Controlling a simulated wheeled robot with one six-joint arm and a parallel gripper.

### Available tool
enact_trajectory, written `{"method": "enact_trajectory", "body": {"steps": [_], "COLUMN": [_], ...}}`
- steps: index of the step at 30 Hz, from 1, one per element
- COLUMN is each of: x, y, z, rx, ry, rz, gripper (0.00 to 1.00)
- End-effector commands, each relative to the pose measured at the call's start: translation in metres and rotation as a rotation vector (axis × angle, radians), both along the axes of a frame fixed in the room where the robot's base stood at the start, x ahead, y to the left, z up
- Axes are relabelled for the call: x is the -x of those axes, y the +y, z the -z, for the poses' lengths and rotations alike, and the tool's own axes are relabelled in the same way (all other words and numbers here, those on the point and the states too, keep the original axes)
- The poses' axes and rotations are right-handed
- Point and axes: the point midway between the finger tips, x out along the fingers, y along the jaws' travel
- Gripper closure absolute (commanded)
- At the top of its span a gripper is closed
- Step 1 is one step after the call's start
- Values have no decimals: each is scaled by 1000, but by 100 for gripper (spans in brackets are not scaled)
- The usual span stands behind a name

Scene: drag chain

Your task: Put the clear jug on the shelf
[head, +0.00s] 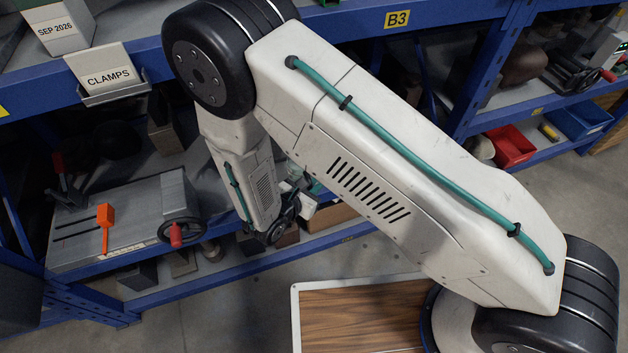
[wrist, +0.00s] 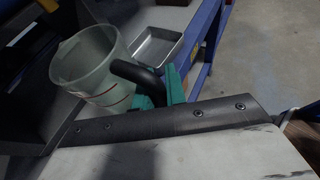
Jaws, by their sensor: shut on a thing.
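The clear jug (wrist: 88,62) is in the left half of the wrist view, its open rim toward the camera and red marks on its wall. It looks tilted in the picture. A dark curved handle (wrist: 136,72) runs from it to my gripper (wrist: 162,84), whose teal fingers are shut on it. The jug's base is partly hidden, so I cannot tell whether it touches anything. The blue-framed shelf (head: 330,238) stands ahead in the head view, and its blue edge (wrist: 205,45) shows in the wrist view. My arm hides most of the gripper and jug in the head view.
A metal tray (wrist: 156,46) lies on the shelf right of the jug. In the head view, a grey machine (head: 130,218) with an orange tool (head: 105,226) stands at left, and a cardboard box (head: 332,215) near the wrist. Red (head: 511,146) and blue bins (head: 578,119) are at right.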

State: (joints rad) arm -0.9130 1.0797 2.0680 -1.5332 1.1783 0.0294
Motion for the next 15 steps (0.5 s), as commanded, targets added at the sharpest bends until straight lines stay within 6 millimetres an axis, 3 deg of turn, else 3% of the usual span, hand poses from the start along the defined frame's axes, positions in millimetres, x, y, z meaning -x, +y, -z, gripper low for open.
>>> {"method": "enact_trajectory", "body": {"steps": [4, 12, 15], "x": [-24, -44, -44], "y": [-5, -8, -8], "z": [2, 4, 21], "rx": [0, 0, 3], "ry": [0, 0, 3], "rz": [1, 0, -3], "gripper": [100, 100, 100]}}
